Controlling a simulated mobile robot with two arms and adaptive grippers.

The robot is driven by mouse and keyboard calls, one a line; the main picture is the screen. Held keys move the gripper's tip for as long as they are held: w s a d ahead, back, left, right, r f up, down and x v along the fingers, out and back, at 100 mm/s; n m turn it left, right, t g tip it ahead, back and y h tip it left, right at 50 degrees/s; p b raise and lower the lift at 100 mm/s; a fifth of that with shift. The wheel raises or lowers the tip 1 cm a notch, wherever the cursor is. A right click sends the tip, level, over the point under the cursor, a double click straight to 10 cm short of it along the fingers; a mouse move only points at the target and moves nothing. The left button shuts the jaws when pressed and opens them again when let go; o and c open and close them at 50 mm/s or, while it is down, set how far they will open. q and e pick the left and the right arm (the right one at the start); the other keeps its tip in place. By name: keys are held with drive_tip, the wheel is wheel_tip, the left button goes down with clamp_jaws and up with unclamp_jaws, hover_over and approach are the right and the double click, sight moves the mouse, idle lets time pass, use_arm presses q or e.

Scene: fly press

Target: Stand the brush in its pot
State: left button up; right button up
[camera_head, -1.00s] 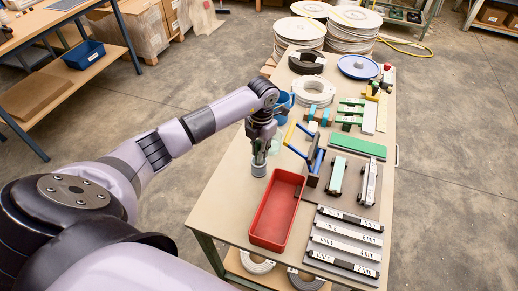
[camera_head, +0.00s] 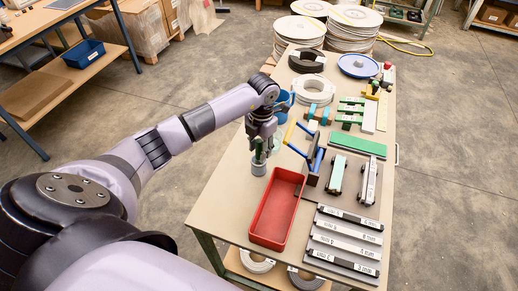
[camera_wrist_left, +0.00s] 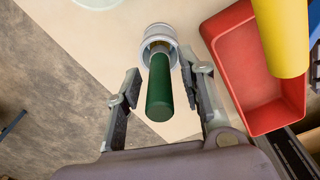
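The brush stands upright in the small grey pot (camera_head: 258,168), its dark green handle (camera_head: 259,147) sticking up. In the left wrist view the handle (camera_wrist_left: 160,88) rises out of the pot's round mouth (camera_wrist_left: 160,33); the bristle end is hidden inside. My left gripper (camera_head: 263,137) is over the pot, open, with one finger on each side of the handle. In the left wrist view a gap shows between the handle and the left finger; the right finger is closer to it. My right gripper is not in view.
A red tray (camera_head: 276,215) stands close beside the pot. The fly press with blue arms and a yellow bar (camera_head: 290,132) is just right of my gripper; the yellow part (camera_wrist_left: 281,35) looms close in the wrist view. A blue container (camera_head: 284,101) stands behind. Labelled bars (camera_head: 345,246) lie front right.

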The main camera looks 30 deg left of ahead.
use_arm(q)
drive_tip(key=r+b, duration=0.1)
drive_tip(key=r, duration=0.2)
drive_tip(key=r+b, duration=0.1)
drive_tip(key=r, duration=0.3)
drive_tip(key=r+b, duration=0.1)
drive_tip(key=r, duration=0.2)
drive_tip(key=shift+w+d+r, duration=0.1)
drive_tip(key=shift+w+r, duration=0.2)
drive_tip(key=shift+r, duration=0.5)
